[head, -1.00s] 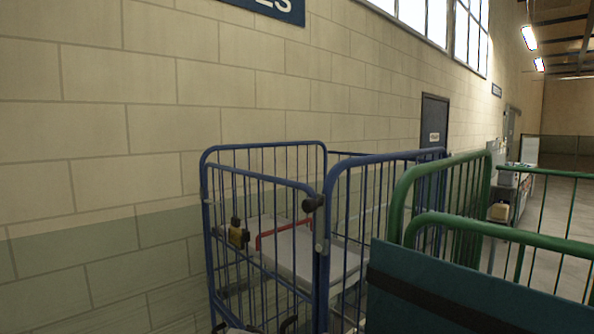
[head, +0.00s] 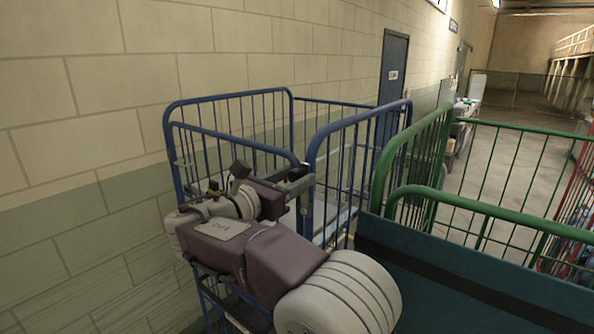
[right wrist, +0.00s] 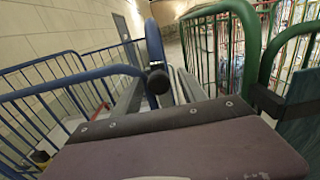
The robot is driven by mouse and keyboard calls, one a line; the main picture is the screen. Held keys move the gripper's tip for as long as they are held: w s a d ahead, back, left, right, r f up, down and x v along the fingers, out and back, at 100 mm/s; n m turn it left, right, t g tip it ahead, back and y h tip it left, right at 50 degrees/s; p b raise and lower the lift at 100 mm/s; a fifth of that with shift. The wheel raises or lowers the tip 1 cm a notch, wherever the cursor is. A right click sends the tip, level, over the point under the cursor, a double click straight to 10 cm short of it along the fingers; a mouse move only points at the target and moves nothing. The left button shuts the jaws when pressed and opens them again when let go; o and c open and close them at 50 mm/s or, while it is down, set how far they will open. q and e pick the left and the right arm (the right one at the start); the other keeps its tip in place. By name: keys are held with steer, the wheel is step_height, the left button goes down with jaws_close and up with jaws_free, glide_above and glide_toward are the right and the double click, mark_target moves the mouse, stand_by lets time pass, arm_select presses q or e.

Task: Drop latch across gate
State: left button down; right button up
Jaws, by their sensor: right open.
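The blue roll cage (head: 228,104) stands against the wall, its front gate (head: 235,146) crossing in front. A black knob, seemingly the latch's end, is at the gate's upper right corner; it shows in the right wrist view (right wrist: 158,79) beside the blue side frame (right wrist: 154,46). My right gripper (head: 303,181) is at that corner, open, with its fingers appearing on either side of the knob. I cannot tell if they touch it. My right arm hides much of the gate and the lower latch parts. My left gripper is not in view.
A green roll cage (head: 480,207) stands close on the right, with a teal panel (head: 450,275) at its front. The block wall (head: 60,130) is close on the left. A grey door (head: 393,70) is behind. Open floor (head: 510,165) lies beyond the green cage.

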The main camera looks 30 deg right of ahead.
steer(key=shift+w+d, duration=0.2)
steer(key=shift+d, duration=0.45)
steer(key=shift+w+a, duration=0.1)
steer(key=shift+a, duration=0.05)
steer(key=shift+c, duration=1.2)
jaws_close()
